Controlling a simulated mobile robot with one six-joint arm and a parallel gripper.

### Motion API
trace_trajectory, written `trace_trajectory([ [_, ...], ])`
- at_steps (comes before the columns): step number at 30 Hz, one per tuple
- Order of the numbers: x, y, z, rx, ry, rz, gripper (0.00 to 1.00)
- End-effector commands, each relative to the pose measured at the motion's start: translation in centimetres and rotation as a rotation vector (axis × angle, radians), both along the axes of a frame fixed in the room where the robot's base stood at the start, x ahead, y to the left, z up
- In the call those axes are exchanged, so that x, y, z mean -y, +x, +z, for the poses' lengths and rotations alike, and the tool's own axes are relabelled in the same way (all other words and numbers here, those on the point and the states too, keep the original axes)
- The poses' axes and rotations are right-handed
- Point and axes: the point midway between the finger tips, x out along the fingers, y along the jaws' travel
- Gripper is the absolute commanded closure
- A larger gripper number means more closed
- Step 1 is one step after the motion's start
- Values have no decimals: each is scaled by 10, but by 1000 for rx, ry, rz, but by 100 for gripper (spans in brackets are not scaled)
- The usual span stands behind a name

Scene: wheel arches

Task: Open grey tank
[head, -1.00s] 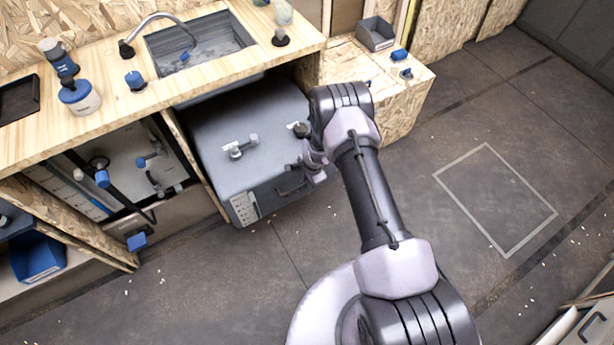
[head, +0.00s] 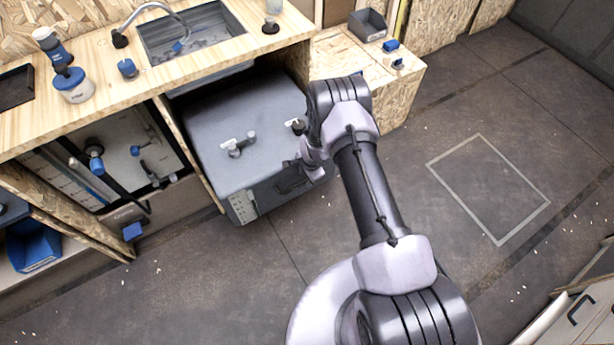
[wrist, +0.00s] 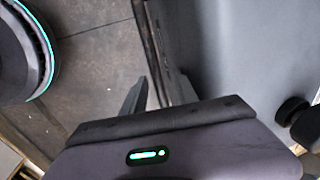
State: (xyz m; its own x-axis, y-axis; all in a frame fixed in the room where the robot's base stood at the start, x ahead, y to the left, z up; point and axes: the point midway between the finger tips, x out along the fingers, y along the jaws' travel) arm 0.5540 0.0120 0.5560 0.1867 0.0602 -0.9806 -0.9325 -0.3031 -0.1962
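The grey tank (head: 245,115) stands under the wooden counter, with its top lid closed. Two valve fittings (head: 238,147) are on its top, and a dark handle (head: 289,182) is on its front face. My gripper (head: 303,170) is at the tank's front right edge, close to the handle and partly covering that corner. In the wrist view my gripper (wrist: 163,88) has its two fingers apart, with the tank's front edge (wrist: 158,45) reaching between or just beyond them. The tank's grey top (wrist: 240,50) fills the right side there. I cannot tell whether the fingers touch it.
The counter (head: 110,85) with a sink (head: 195,35) overhangs the tank's back. A wooden box (head: 390,80) stands to the right of the tank. The floor (head: 470,160) in front and to the right is clear, with a taped rectangle on it.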

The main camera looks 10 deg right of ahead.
Motion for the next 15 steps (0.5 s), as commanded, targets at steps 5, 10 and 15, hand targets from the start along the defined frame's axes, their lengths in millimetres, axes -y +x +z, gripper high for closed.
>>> trace_trajectory([
  [5, 0, 0, 0, -1, 0, 0, 64],
  [10, 1, -2, 13, 0, 0, 0, 64],
  [15, 3, -9, 53, 0, 0, 0, 64],
])
